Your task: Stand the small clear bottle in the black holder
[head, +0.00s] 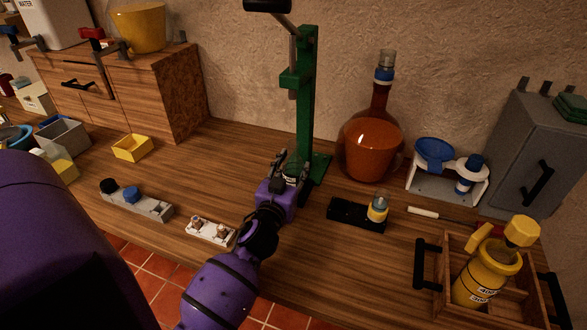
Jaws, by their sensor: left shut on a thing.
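My left gripper (284,165) is at the foot of the green stand, in the middle of the head view. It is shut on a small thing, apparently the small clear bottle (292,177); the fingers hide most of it. I cannot tell whether it touches the table. The black holder (343,211) lies on the table to the right of the gripper, apart from it. A small bottle with yellow contents (377,208) stands at the holder's right end. The holder's left part looks free. My right gripper is not in view.
The green stand (304,115) rises close behind the gripper. A large flask of orange liquid (370,148) stands behind the holder. A wooden crate (438,287) with a yellow bottle (480,281) is at the right. A white block (205,231) and a grey rack (150,209) lie to the left.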

